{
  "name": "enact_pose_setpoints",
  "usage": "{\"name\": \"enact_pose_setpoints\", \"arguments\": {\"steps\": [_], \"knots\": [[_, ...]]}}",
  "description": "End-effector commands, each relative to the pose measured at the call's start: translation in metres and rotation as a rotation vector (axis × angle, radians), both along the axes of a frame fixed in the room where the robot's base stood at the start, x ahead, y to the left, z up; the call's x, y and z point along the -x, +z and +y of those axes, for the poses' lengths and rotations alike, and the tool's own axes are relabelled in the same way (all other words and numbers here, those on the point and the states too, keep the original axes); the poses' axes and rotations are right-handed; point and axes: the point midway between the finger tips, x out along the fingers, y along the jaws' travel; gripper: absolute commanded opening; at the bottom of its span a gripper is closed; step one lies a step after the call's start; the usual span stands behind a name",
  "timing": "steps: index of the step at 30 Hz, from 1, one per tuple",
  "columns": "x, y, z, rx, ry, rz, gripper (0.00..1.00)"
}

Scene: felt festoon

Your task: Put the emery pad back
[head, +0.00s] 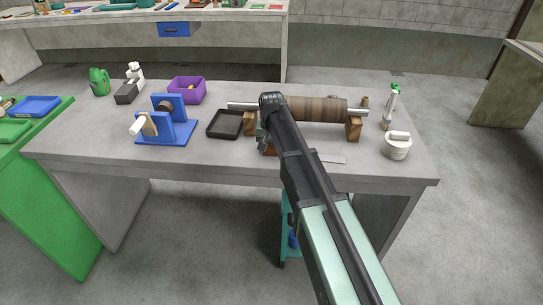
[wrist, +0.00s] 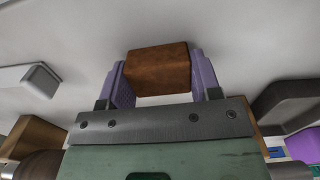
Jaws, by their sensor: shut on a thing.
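The emery pad is a rusty-brown block, held between the two purple fingers of my gripper (wrist: 159,85) in the wrist view, where the emery pad (wrist: 157,67) shows clearly. In the head view only a small brown part of the pad (head: 269,149) shows beside my arm, near the table's front edge. My gripper is mostly hidden there by my own arm. The pad is over the grey tabletop; I cannot tell whether it touches it. A shallow black tray (head: 225,124) stands just left of my gripper and looks empty.
A brown roller (head: 318,109) rests on wooden blocks behind my gripper. A blue stand (head: 168,127) and purple bin (head: 187,90) are left. A flat grey plate (head: 331,159), white pot (head: 397,146) and green-topped bottle (head: 390,105) are right. The front left of the grey table (head: 95,146) is clear.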

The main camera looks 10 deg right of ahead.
Motion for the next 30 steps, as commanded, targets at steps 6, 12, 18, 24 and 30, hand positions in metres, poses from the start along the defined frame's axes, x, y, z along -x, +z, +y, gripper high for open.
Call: {"name": "enact_pose_setpoints", "arguments": {"steps": [6, 12, 18, 24, 30], "knots": [[0.0, 0.001, 0.0, 0.0, 0.0, 0.0, 0.39], [0.0, -0.001, 0.0, 0.0, 0.0, 0.0, 0.73], [0.0, -0.001, 0.0, 0.0, 0.0, 0.0, 0.83], [0.0, 0.004, 0.0, 0.0, 0.0, 0.0, 0.83], [0.0, 0.041, 0.0, 0.0, 0.0, 0.0, 0.83]]}}
